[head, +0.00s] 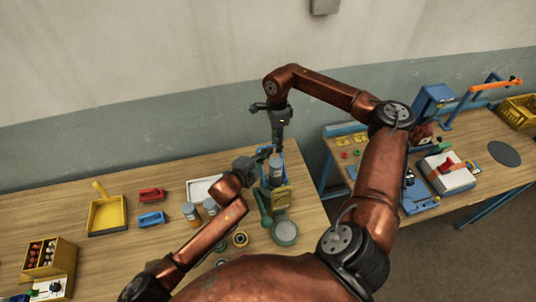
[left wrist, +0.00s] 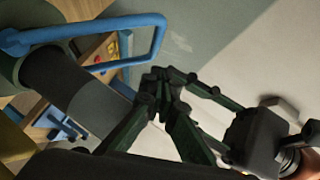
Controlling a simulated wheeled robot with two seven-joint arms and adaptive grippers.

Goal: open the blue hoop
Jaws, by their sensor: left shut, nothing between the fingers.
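The blue hoop (left wrist: 95,24) is a bent blue bar in the left wrist view. It stands out beside a dark grey cylindrical body (left wrist: 85,95), apparently the sack. In the head view the hoop is small and partly hidden by my grippers; the grey body (head: 276,172) shows there among blue bars. My left gripper (left wrist: 163,82) is shut and empty, its fingertips together in front of the grey body and below the hoop's end in the picture. In the head view it (head: 266,151) is beside the top of the grey body. My right gripper (head: 278,143) hangs pointing down just above; its fingers are unclear.
A green round container (head: 286,233) and a yellow block (head: 282,197) stand close in front. Bottles (head: 191,212), a white tray (head: 203,189) and a yellow dustpan (head: 107,215) lie to the left. A second bench (head: 480,190) is at right, across a gap.

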